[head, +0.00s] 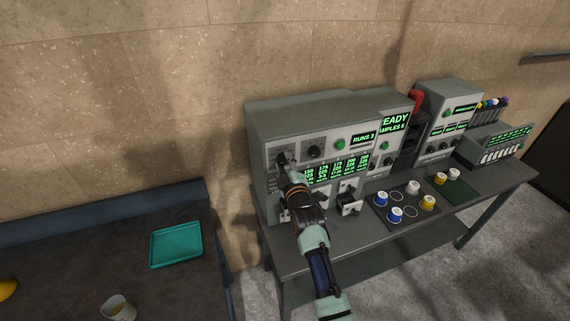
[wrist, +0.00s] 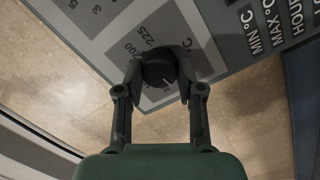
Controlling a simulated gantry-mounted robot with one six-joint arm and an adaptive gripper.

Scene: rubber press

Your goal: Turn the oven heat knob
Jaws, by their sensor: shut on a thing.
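The oven (head: 330,125) is a grey box with green displays, standing on the table's left end in the head view. My gripper (head: 285,164) reaches its front at the upper left knob. In the wrist view the round black heat knob (wrist: 158,68) sits on a light grey dial plate with numbers such as 200 and 225 beside it. My gripper (wrist: 160,78) has one finger on each side of the knob and is shut on it. The arm and fingers hide part of the dial and the panel below.
A second black knob (head: 314,151) and a green button (head: 340,143) are right of my gripper. A sample tray (head: 381,206) with blue, white and yellow cups lies on the table (head: 340,245). A teal tray (head: 176,244) lies on the dark bench at left.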

